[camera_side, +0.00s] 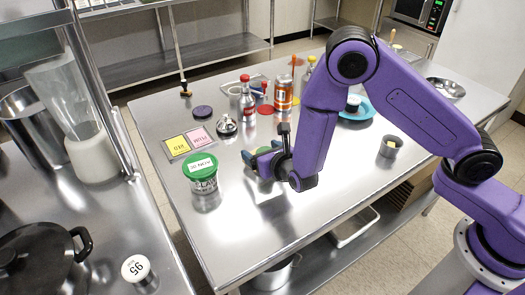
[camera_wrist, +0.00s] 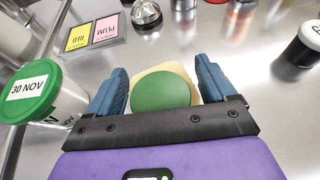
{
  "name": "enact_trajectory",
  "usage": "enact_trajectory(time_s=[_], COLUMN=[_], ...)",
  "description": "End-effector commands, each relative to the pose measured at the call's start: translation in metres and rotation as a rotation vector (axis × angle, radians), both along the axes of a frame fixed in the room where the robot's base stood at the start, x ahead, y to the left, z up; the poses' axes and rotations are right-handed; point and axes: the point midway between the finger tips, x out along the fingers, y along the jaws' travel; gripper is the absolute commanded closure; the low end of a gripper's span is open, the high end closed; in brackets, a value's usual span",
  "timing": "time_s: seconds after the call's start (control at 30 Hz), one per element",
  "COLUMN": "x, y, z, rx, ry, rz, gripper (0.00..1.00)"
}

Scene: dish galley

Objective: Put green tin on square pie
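My gripper (camera_side: 262,162) is low over the middle of the steel table. In the wrist view its two blue fingers (camera_wrist: 163,82) stand apart. Between them is the round green tin (camera_wrist: 160,92), with a narrow gap showing at its right. The tin appears to lie on a beige, rounded-square pie (camera_wrist: 174,68), whose far and right edges show past it. The tin sits toward the near side of the pie. In the side view a bit of green shows behind the fingers, and the pie is hidden there.
A green-lidded jar (camera_side: 203,173) stands close left of my gripper. Yellow and pink cards (camera_side: 188,144), a silver bell-like thing (camera_side: 227,126), a red-capped bottle (camera_side: 247,100) and an orange can (camera_side: 283,93) lie beyond. A grey cup (camera_side: 390,146) is to the right; the table front is clear.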

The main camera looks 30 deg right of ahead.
Motion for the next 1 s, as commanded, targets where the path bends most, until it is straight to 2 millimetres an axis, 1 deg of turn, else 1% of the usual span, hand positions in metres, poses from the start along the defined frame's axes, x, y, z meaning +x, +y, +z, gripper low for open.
enact_trajectory(time_s=[0.23,0.27,0.37,0.6,0.73,0.9,1.0], x=[0.0,-0.004,-0.017,-0.062,-0.084,-0.103,-0.108], y=[0.0,0.001,0.003,0.007,0.008,0.01,0.01], z=[0.004,0.005,0.01,0.029,0.038,0.046,0.048], rx=[0.001,0.0,-0.001,0.0,0.0,0.0,0.0], ry=[0.0,0.001,0.001,0.0,0.0,0.0,0.0], rz=[0.0,0.001,0.004,0.005,0.005,0.003,0.001], gripper=[0.16,0.16,0.16,0.16,0.16,0.16,0.16])
